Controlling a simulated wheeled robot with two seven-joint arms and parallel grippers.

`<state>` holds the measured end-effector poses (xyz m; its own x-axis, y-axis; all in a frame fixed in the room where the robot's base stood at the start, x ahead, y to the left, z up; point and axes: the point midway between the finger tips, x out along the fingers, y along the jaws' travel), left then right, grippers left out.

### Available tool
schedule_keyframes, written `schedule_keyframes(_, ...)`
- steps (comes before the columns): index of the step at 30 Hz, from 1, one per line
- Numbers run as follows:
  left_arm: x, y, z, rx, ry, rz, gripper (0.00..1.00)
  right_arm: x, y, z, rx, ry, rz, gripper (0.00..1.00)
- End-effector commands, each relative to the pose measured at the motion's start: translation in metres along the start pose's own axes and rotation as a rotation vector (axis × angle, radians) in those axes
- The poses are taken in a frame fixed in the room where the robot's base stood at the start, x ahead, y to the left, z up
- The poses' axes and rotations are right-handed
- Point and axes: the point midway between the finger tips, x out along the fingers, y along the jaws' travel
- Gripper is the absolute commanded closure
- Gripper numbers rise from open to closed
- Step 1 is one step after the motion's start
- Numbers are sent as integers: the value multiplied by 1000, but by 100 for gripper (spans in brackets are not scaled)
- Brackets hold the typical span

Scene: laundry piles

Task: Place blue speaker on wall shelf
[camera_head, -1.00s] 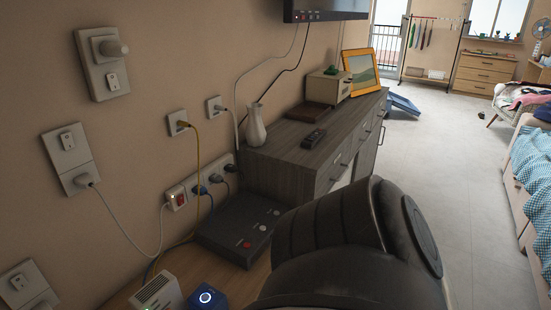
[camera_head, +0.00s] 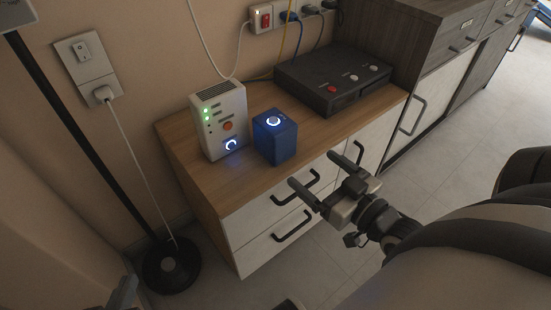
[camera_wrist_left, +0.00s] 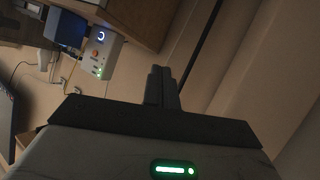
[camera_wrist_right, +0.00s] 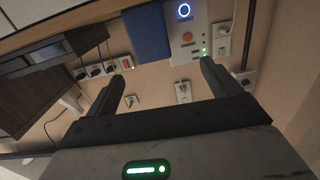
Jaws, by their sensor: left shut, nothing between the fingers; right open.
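The blue speaker (camera_head: 275,142) is a small upright box with a glowing ring on top. It stands on a low wooden cabinet (camera_head: 187,165), just right of a white device. It also shows in the left wrist view (camera_wrist_left: 65,28) and the right wrist view (camera_wrist_right: 147,32). My right gripper (camera_head: 313,169) is open and empty, in front of the cabinet and apart from the speaker, to its lower right. My left gripper (camera_wrist_left: 163,72) is shut and empty; in the head view only a dark piece (camera_head: 122,292) shows at the bottom left. I cannot make out a wall shelf.
The white device (camera_head: 221,122) with lit dots stands close beside the speaker. A black box (camera_head: 330,82) with buttons lies behind right. A lamp pole (camera_head: 80,130) on a round base (camera_head: 171,266) stands left. Cables and sockets line the wall; floor is open at right.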

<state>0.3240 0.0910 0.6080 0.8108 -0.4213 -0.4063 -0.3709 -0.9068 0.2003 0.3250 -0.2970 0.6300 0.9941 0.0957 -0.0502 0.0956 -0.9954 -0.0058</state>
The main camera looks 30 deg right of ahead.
Motion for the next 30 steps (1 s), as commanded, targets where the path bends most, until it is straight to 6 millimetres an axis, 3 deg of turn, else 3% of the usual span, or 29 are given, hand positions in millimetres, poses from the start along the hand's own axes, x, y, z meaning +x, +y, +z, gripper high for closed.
schedule_keyframes(1,5,0,9,-1,8,9,100,0,5,9,-4,21,5,11)
schedule_keyframes(5,6,2,9,-4,19,19,100,5,12,4,-6,54,17,11)
schedule_keyframes(18,2,8,-2,-4,94,43,100,90,14,-2,-4,56,18,11)
schedule_keyframes(26,2,10,-3,-13,110,50,100,110,14,-3,-4,51,17,11)
schedule_keyframes(30,4,10,1,-38,116,63,100,130,16,-4,-4,56,18,11)
